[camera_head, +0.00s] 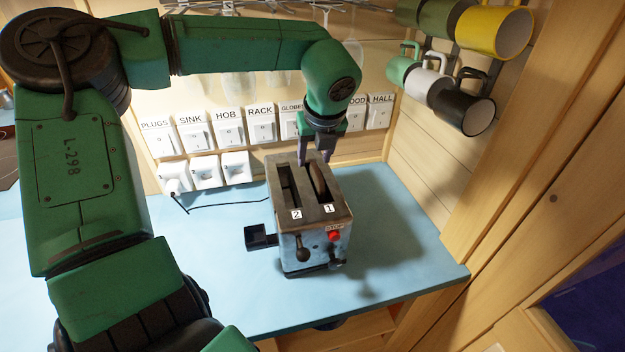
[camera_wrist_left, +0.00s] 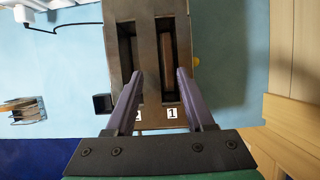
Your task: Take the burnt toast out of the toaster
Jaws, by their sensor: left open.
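The toaster (camera_head: 312,232) stands on the blue counter with two slots, labelled 2 and 1. Slot 2 looks dark, with no toast visible. My left gripper (camera_head: 317,157) is above the far end of the toaster, pointing down. In the left wrist view its open fingers (camera_wrist_left: 159,74) are over the toaster top, with nothing between them. My right gripper is not seen.
A black tray (camera_head: 260,237) juts from the toaster's left side. Labelled switches (camera_head: 231,127) line the back wall. Several mugs (camera_head: 466,106) hang at upper right.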

